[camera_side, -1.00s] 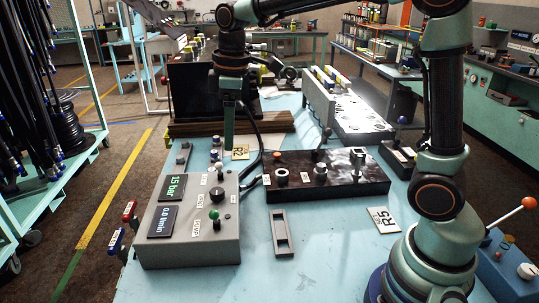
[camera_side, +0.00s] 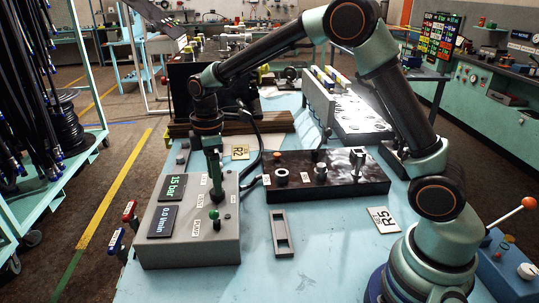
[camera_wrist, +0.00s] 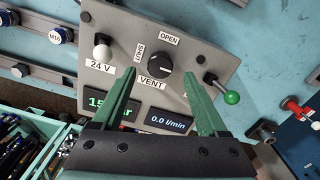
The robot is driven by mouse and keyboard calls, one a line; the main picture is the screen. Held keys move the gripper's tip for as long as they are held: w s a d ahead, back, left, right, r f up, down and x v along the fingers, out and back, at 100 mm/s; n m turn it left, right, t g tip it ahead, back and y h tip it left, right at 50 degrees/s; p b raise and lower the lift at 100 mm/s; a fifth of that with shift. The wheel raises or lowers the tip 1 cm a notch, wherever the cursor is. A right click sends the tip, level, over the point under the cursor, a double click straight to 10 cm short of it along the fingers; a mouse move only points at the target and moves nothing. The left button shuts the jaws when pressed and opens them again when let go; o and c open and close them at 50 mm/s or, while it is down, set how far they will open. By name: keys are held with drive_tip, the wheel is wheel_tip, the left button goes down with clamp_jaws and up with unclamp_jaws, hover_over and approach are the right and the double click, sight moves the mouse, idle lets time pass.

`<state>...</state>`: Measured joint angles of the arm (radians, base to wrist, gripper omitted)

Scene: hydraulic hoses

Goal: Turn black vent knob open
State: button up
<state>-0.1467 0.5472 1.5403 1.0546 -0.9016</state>
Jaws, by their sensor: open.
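The black vent knob (camera_wrist: 159,86) is on the sloped grey control box (camera_side: 216,251). In the wrist view it stands between the labels SHUT, OPEN and VENT. I cannot tell for sure which way it points. My gripper (camera_wrist: 158,73) is open, its two green fingers on either side of the knob, with gaps visible between fingers and knob. In the side view my gripper (camera_side: 217,192) points down at the knob and hides most of it. I cannot tell how far down the fingertips reach.
On the box, a green-balled lever (camera_wrist: 231,97) stands right of the knob and a white-tipped switch (camera_wrist: 102,48) left of it. Two displays read 15 bar (camera_side: 173,188) and 0.0 l/min (camera_side: 162,221). A black manifold block (camera_side: 345,190) lies to the right.

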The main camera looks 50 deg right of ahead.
drive_tip(key=shift+f, duration=1.55)
clamp_jaws()
